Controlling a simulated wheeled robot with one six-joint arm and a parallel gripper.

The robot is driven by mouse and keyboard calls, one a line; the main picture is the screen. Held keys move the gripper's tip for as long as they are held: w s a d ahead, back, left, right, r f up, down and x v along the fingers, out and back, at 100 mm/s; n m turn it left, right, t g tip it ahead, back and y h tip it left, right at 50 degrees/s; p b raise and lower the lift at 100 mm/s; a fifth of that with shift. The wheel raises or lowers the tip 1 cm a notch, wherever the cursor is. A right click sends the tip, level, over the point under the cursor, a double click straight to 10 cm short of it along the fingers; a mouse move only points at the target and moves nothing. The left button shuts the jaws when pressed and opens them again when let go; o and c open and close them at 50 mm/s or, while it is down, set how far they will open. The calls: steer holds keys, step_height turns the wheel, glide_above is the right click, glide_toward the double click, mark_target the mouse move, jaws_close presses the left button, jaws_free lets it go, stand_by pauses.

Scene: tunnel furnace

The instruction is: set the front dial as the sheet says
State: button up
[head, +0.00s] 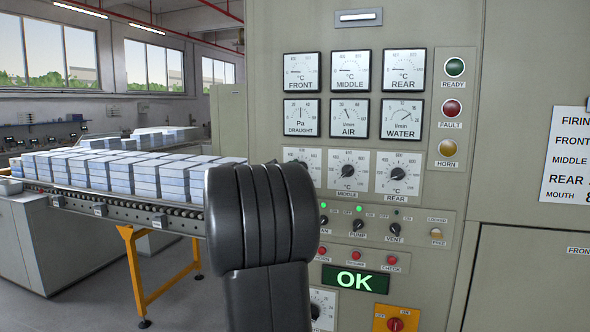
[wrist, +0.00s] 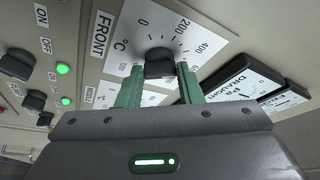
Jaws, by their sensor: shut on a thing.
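The front dial's black knob (wrist: 158,66) is in the wrist view, on a white plate marked FRONT and °C, with scale figures 0, 200 and 400 readable. My gripper (wrist: 159,72) has its green fingers on either side of the knob and is shut on it. The knob's pointer cannot be made out. In the head view my arm covers this knob; only the top of its plate (head: 302,155) shows. The sheet (head: 568,155) hangs at the right, reading FIRING, FRONT, MIDDLE, REAR and MOUTH; its values are cut off by the picture's edge.
The middle dial (head: 348,171) and rear dial (head: 398,174) sit to the right of my arm. Below are switches, red buttons and a green OK display (head: 355,280). A red knob on an orange plate (head: 396,323) is lower. A conveyor with pale blocks (head: 130,175) stands at left.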

steer(key=shift+m+g+p, duration=0.3)
steer(key=shift+m+g, duration=0.1)
steer(key=shift+m, duration=0.5)
steer(key=o, duration=1)
steer(key=shift+a, duration=0.1)
steer(key=b+v, duration=0.3)
steer(key=v, duration=1)
steer(key=shift+s+a, duration=0.25)
